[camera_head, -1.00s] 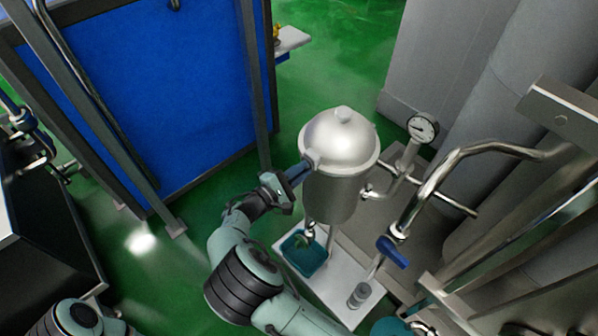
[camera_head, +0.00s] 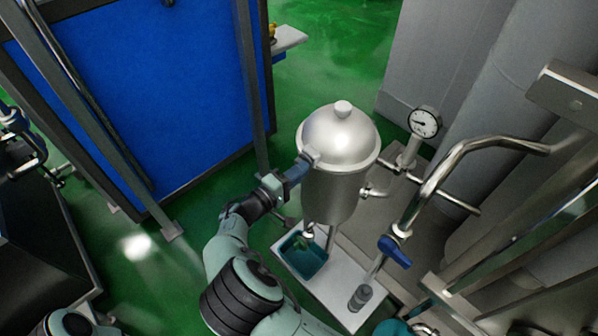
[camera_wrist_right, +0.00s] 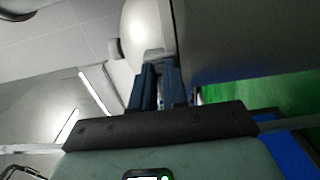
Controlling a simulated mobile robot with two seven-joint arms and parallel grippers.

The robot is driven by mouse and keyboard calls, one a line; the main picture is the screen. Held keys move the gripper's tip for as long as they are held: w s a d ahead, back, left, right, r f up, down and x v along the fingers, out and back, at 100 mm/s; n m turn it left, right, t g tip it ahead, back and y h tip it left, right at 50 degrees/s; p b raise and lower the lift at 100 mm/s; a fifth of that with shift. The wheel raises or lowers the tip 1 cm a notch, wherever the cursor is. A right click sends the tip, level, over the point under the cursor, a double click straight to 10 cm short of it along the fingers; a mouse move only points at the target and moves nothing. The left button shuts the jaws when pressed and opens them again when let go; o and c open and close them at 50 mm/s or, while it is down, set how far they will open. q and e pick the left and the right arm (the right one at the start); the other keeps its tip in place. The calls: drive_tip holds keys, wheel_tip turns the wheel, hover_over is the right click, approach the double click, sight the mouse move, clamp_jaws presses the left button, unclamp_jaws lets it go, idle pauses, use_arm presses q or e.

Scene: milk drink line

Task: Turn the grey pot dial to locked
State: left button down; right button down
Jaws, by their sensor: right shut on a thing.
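The steel pot (camera_head: 336,185) with a domed lid (camera_head: 340,135) stands upright on a white stand. The grey dial (camera_head: 311,154) is a small fitting at the pot's upper left side, just under the lid rim. My right gripper (camera_head: 303,165) reaches it from the lower left, its dark blue fingers shut on the dial. In the right wrist view, my right gripper's fingers (camera_wrist_right: 157,78) are close together against a pale fitting at the pot (camera_wrist_right: 148,35). The fingers hide most of the dial, so its setting cannot be read. My left gripper is out of view.
A pressure gauge (camera_head: 424,122) and steel pipe (camera_head: 440,170) stand right of the pot. A blue-handled valve (camera_head: 394,251) is lower right. A teal tray (camera_head: 303,256) sits below the pot on the white stand (camera_head: 345,300). A blue panel (camera_head: 150,90) is at left.

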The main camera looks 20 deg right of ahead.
idle(0.4)
drive_tip(key=c, duration=1.1)
unclamp_jaws()
drive_tip(key=shift+c, duration=0.2)
drive_tip(key=v, duration=1.3)
drive_tip(key=shift+p, duration=0.3)
drive_tip(key=shift+s+a, duration=0.1)
drive_tip(key=shift+a, duration=0.05)
